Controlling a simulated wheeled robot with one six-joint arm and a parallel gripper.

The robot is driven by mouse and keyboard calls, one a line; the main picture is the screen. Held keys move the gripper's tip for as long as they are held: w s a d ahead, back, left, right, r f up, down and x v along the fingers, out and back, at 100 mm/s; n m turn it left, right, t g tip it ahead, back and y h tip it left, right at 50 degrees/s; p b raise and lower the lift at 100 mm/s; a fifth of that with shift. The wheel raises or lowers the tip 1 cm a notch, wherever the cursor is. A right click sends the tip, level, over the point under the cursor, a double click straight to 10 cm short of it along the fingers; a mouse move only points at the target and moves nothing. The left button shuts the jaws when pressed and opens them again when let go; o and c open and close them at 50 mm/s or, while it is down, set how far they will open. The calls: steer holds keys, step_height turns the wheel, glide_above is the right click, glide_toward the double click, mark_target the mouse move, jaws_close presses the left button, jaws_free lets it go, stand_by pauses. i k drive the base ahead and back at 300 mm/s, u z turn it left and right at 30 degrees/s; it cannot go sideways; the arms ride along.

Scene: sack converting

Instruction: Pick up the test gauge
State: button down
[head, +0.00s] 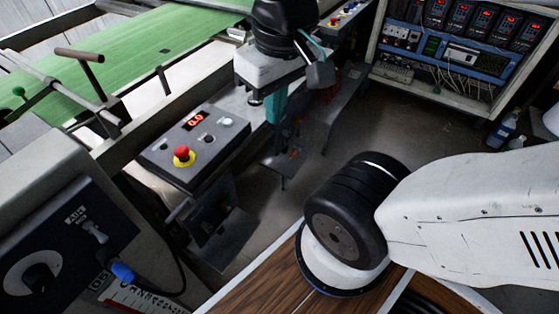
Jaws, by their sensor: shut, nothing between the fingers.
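I cannot make out a test gauge anywhere in the head view. My gripper is not in this view. Only part of my own arm shows, a white link with a black joint at the right, and it hides some of the floor and the wooden surface behind it.
A control box (160,158) with a red button stands at left centre, beside a green belt (150,50). A black-and-white machine head (272,68) stands behind it. An open electrical cabinet (455,70) is at top right, with bottles (502,132) nearby. Wooden boards (262,290) lie below.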

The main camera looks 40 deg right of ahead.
mark_target(297, 148)
steer(key=z, duration=2.35)
steer(key=k, duration=0.9)
steer(key=u, duration=0.95)
steer(key=i, duration=1)
